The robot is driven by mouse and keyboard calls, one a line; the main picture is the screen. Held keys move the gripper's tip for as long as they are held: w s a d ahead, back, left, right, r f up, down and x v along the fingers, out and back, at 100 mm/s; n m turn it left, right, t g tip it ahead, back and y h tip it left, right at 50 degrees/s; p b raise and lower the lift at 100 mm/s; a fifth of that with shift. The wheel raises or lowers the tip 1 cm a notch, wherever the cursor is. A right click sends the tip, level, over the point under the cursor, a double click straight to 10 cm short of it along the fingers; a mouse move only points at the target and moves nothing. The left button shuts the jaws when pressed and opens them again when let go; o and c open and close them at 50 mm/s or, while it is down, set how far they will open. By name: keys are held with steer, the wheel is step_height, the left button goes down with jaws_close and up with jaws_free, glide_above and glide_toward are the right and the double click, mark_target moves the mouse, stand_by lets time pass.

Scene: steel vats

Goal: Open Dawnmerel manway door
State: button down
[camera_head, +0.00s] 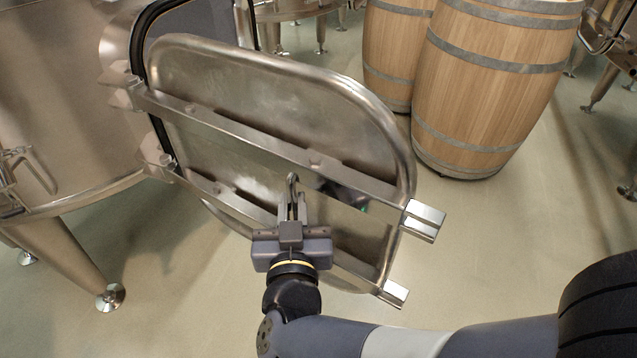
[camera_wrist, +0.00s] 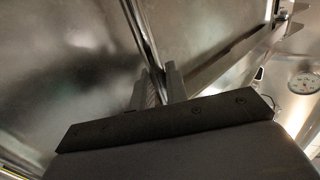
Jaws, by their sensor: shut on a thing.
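The steel manway door (camera_head: 270,100) stands swung out from its vat (camera_head: 50,110), held by hinges (camera_head: 128,90) on its left side. Part of the dark-sealed manway opening (camera_head: 205,18) shows behind its upper left. Two horizontal bars cross the door and end in bright blocks (camera_head: 424,214) past its right edge. My gripper (camera_head: 293,200) is in front of the lower middle of the door, shut on its slim bent handle (camera_head: 292,180). In the wrist view the fingers (camera_wrist: 160,88) close around the handle rod (camera_wrist: 140,35). No name label is readable.
Two wooden barrels (camera_head: 490,85) stand behind the door to the right. A vat leg (camera_head: 75,255) stands on the floor at lower left. Bare floor (camera_head: 510,220) lies right of the door. A round gauge (camera_wrist: 303,83) shows in the wrist view.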

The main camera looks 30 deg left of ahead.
steer(key=shift+s+a+r, duration=0.2)
steer(key=shift+s+a, duration=0.05)
steer(key=shift+s, duration=0.1)
steer(key=c, duration=1.5)
jaws_free()
steer(key=shift+f, duration=0.1)
steer(key=shift+p+v, duration=0.45)
steer(key=shift+v, duration=4.95)
steer(key=shift+w, duration=0.15)
steer(key=shift+b+x, duration=0.45)
steer(key=shift+x, duration=4.85)
